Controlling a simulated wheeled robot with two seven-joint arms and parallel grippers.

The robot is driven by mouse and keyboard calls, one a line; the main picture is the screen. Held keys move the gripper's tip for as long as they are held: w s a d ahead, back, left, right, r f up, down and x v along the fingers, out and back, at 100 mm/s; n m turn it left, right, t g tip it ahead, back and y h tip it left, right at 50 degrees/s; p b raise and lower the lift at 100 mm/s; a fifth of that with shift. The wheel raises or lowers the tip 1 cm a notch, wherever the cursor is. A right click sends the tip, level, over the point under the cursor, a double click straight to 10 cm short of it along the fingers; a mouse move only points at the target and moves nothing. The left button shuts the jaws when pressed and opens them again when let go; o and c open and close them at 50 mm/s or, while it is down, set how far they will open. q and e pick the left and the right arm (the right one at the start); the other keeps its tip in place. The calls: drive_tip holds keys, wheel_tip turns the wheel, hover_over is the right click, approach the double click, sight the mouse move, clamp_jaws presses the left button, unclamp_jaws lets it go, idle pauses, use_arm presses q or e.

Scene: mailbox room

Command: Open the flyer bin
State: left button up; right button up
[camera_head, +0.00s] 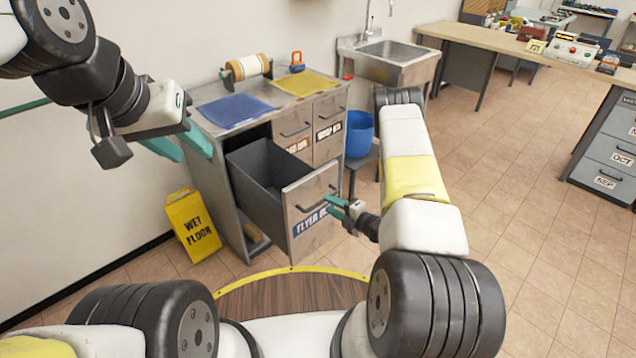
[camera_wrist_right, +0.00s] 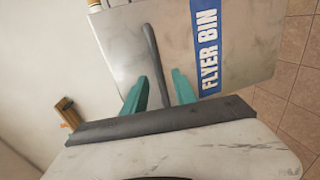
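The flyer bin (camera_head: 299,205) is a grey drawer with a blue "FLYER BIN" label, pulled well out of the cabinet, its dark inside visible. Its front fills the upper part of the right wrist view (camera_wrist_right: 240,60). The dark bar handle (camera_wrist_right: 153,60) runs down between the fingers of my right gripper (camera_wrist_right: 159,94). They stand apart with gaps beside the bar; contact is not visible. In the head view my right gripper (camera_head: 336,208) is at the drawer front. My left gripper (camera_head: 182,147) is open and empty, left of the cabinet.
The cabinet (camera_head: 228,178) has two closed drawers (camera_head: 293,131) beside the opening, and blue (camera_head: 234,109) and yellow (camera_head: 305,83) mats on top. A yellow wet-floor sign (camera_head: 193,228) stands left. A blue bucket (camera_head: 359,134) is right. Open tiled floor (camera_head: 500,180) lies further right.

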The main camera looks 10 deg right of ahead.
drive_tip(key=shift+v, duration=1.5)
drive_tip(key=w+d+r+m+h, duration=0.2)
drive_tip(key=w+r+m, duration=0.1)
drive_tip(key=r, duration=0.4)
drive_tip(key=w+d+r+m+h, duration=0.2)
drive_tip(key=w+r+m+h, duration=0.1)
drive_tip(key=r, duration=0.5)
drive_tip(key=w+d+r+m+h, duration=0.2)
drive_tip(key=w+r+m, duration=0.1)
drive_tip(key=r, duration=0.4)
drive_tip(key=s+r+m+g+h, duration=0.25)
drive_tip(key=s+r+m, duration=0.5)
drive_tip(key=r, duration=0.55)
drive_tip(key=s+a+r+m+g, duration=0.1)
drive_tip(key=s+a+r+m, duration=0.1)
drive_tip(key=s, duration=0.6)
drive_tip(key=s+a+r+m+g+y, duration=0.1)
drive_tip(key=s+a+r+m, duration=0.2)
drive_tip(key=s, duration=0.6)
drive_tip(key=s+a+r+m+g+y, duration=0.1)
drive_tip(key=s+a+r+m+g, duration=0.1)
drive_tip(key=s, duration=0.7)
drive_tip(key=shift+s+a+m, duration=0.25)
drive_tip(key=shift+a+m, duration=0.1)
drive_tip(key=shift+m, duration=0.2)
